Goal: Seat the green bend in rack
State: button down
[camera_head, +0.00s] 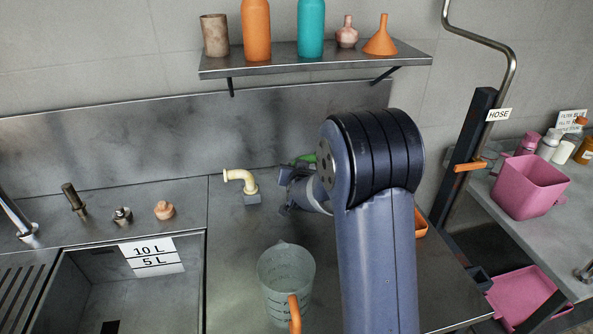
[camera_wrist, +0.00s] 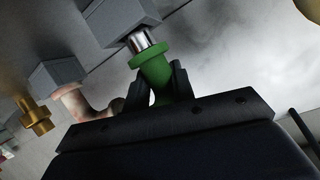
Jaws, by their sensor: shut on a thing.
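The green bend (camera_wrist: 153,72) is between the two dark fingers of my gripper (camera_wrist: 158,84) in the wrist view, and the gripper is shut on it. A bright metal section (camera_wrist: 145,42) shows between its green collar and a grey rack block (camera_wrist: 118,18). The metal lines up with the block; I cannot tell how far the bend is engaged. In the head view only a sliver of the green bend (camera_head: 304,159) shows behind my arm.
A clear jug (camera_head: 284,275) stands in front. A shelf (camera_head: 320,62) with bottles hangs above.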

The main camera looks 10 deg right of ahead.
jog(key=c, duration=1.1)
grip_release()
jog(key=shift+f, duration=0.15)
jog(key=shift+s, duration=0.1)
jog(key=v, duration=1)
jog(key=shift+s+b, duration=0.3)
jog(key=shift+s, duration=0.05)
jog(key=x, duration=1)
jog(key=shift+w+p, duration=0.3)
jog(key=shift+w, duration=0.2)
jog(key=shift+r, duration=0.2)
